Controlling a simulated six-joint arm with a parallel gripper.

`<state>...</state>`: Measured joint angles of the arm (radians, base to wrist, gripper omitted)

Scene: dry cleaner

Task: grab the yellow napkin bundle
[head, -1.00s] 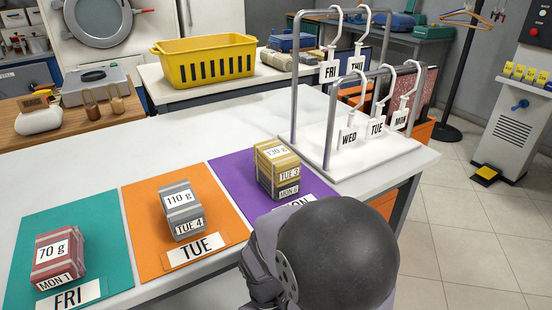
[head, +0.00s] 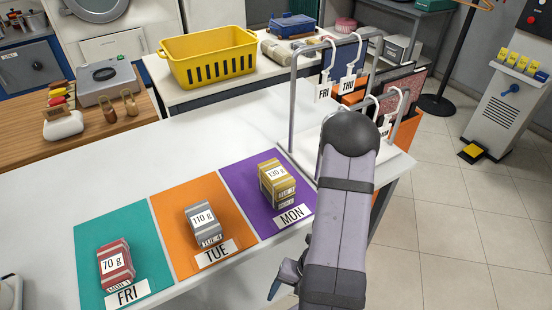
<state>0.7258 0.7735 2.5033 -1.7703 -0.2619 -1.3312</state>
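The yellow napkin bundle (head: 291,187) sits on the purple mat (head: 245,184) marked MON, with a "130 g" label on top and small tags on its front. A grey bundle (head: 206,238) labelled 110 g sits on the orange mat (head: 170,210) marked TUE. A red bundle (head: 127,275) labelled 70 g sits on the teal mat (head: 90,240) marked FRI. My arm rises at the right of the mats. Part of my gripper (head: 276,288) shows low in the view, below the purple mat and apart from the yellow bundle; whether its fingers are open is unclear.
A metal rack (head: 294,105) with white day-tagged hangers stands right of the purple mat, partly behind my arm. A yellow basket (head: 212,84) stands on the table behind. The white counter (head: 185,135) is clear behind the mats.

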